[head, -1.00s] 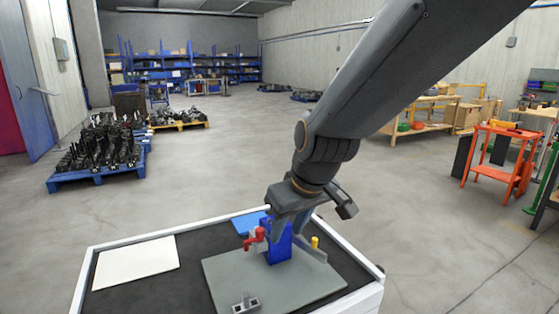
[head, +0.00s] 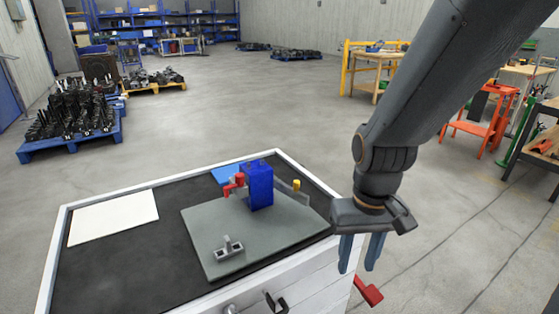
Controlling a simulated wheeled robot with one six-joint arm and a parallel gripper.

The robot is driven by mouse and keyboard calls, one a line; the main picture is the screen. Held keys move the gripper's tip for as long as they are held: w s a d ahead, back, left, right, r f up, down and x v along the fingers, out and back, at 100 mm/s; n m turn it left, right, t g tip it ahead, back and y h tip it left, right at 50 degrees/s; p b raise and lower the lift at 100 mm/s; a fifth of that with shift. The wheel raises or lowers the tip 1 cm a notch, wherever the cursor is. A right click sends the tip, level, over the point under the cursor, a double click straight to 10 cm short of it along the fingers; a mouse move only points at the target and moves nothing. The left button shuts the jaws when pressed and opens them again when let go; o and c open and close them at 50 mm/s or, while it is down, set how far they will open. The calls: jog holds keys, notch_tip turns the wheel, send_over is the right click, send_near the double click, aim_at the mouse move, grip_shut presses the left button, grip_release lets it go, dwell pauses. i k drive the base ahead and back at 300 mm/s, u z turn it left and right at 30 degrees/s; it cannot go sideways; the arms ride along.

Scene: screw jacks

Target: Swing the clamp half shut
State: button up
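What looks like the clamp stands on a grey plate (head: 210,228) on the cart top. It has an upright blue block (head: 260,186), a red part (head: 236,184) at its left, and a grey bar with a yellow tip (head: 296,185) at its right. I cannot tell how far the clamp is swung. My gripper (head: 360,255) hangs over the cart's right edge, to the right of the clamp and apart from it. Its two fingers point down with an empty gap between them.
A small grey bracket (head: 229,249) sits on the plate's front part. A white sheet (head: 114,217) lies on the dark cart top at left, and a flat blue piece (head: 222,174) behind the clamp. A white rim edges the cart. A red part (head: 368,291) juts out below my gripper.

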aim_at(293, 193)
jog(key=u, duration=1.25)
jog(key=k, duration=0.75)
jog(key=z, duration=1.5)
jog(key=i, duration=0.5)
jog(key=u, duration=0.05)
